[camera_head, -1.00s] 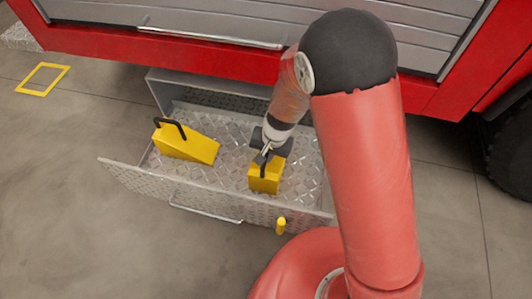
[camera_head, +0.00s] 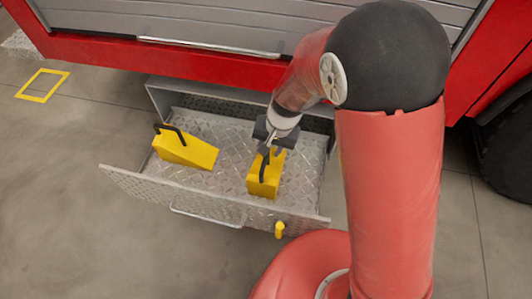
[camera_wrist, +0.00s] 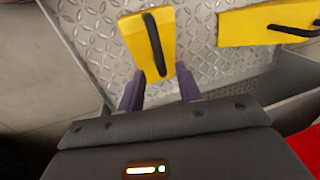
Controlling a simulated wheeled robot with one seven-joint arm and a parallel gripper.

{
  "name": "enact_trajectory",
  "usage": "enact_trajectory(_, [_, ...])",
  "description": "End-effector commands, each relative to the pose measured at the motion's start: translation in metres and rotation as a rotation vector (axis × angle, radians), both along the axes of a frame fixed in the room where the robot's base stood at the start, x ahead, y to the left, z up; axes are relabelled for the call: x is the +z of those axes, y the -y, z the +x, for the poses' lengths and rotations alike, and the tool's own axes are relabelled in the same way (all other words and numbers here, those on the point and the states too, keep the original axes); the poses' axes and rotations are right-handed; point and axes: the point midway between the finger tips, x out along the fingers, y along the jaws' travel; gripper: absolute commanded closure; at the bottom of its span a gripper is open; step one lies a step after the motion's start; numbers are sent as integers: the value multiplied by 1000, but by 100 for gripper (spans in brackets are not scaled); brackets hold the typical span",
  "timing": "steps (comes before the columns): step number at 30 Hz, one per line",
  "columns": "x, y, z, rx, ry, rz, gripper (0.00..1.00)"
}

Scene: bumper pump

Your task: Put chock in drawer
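The drawer (camera_head: 225,187) is pulled out below the red truck body, with a diamond-plate floor. A yellow chock (camera_head: 265,178) with a black handle lies in its right part. It also shows in the wrist view (camera_wrist: 135,38). A second yellow chock (camera_head: 187,150) lies in the left part of the drawer, also in the wrist view (camera_wrist: 265,22). My gripper (camera_head: 271,145) is right at the first chock's handle. In the wrist view my fingers (camera_wrist: 158,72) are apart, with the near end of the handle between their tips and no visible contact.
A silver shutter with a handle bar (camera_head: 210,45) is above the drawer. A yellow knob (camera_head: 280,229) sits on the drawer's front. A yellow square outline (camera_head: 42,82) marks the floor at left. A tyre (camera_head: 508,140) is at right.

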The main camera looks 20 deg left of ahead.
Motion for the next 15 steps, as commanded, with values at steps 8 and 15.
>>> enact_trajectory(8, [36,7,1,0,0,0,65])
enact_trajectory(15, [39,8,1,-1,-1,-1,65])
